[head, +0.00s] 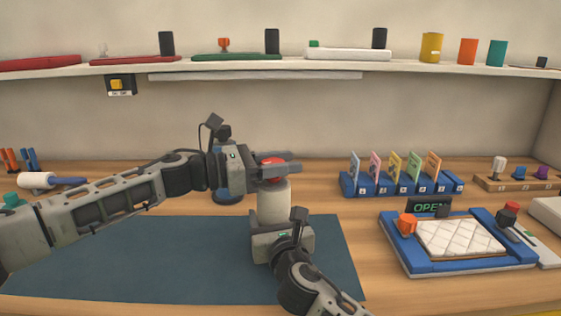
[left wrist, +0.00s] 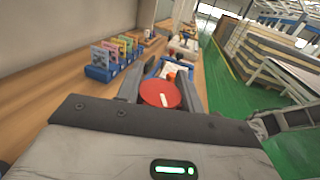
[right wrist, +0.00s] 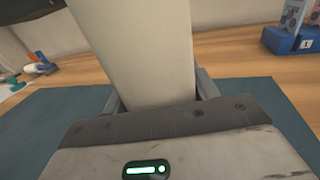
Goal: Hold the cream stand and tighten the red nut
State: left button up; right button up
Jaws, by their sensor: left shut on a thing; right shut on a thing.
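The cream stand (head: 273,202) is upright on the dark mat (head: 180,262), and it fills the middle of the right wrist view (right wrist: 135,50). The red nut (head: 271,161) sits on top of the stand; its round top with a pale mark shows in the left wrist view (left wrist: 160,94). My left gripper (head: 280,170) comes in from the left and is shut on the red nut, a finger on each side. My right gripper (head: 278,238) is shut on the lower part of the cream stand. The stand's base is hidden behind my right gripper.
A blue rack (head: 400,188) of coloured cards stands behind, right of the mat. A blue tray (head: 440,266) with a quilted white pad (head: 460,238) and an OPEN sign (head: 429,207) lies at the right. A shelf (head: 250,66) runs above. The mat's left part is clear.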

pick_arm(q)
jog(key=m+g, duration=0.2)
jog(key=g, duration=0.1)
jog(key=m+g, duration=0.2)
jog(key=g, duration=0.1)
jog(key=shift+s+r+g, duration=0.1)
jog(key=shift+r+g, duration=0.1)
jog(key=shift+g, duration=0.2)
jog(key=shift+m, duration=0.3)
jog(key=shift+s+a+f+m+g, duration=0.15)
jog(key=shift+m+g, duration=0.15)
jog(key=shift+g, duration=0.3)
jog(key=o, duration=1)
jog(key=shift+s, duration=0.1)
notch_tip(320, 180, up, 10)
